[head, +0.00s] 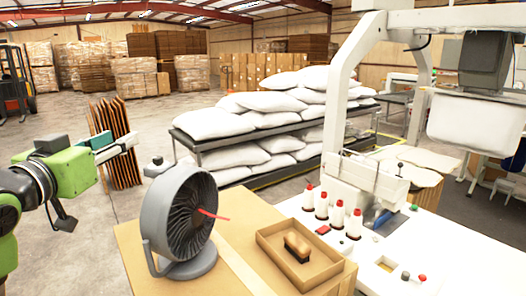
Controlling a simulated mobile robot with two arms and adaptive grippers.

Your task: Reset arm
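My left gripper (98,183) is at the left edge, on a green and black arm. Its two fingers appear spread wide, one toward the upper right and a dark one below, and I see nothing between them. It hangs in the air left of the grey fan (185,220), apart from it. My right gripper is not in view.
The fan stands on a brown tabletop (140,262) beside a cardboard tray (268,243) holding a brown brush (297,246). Several red-topped spools (338,214) stand by a white machine frame (335,120). White pillows (215,122) fill a rack behind.

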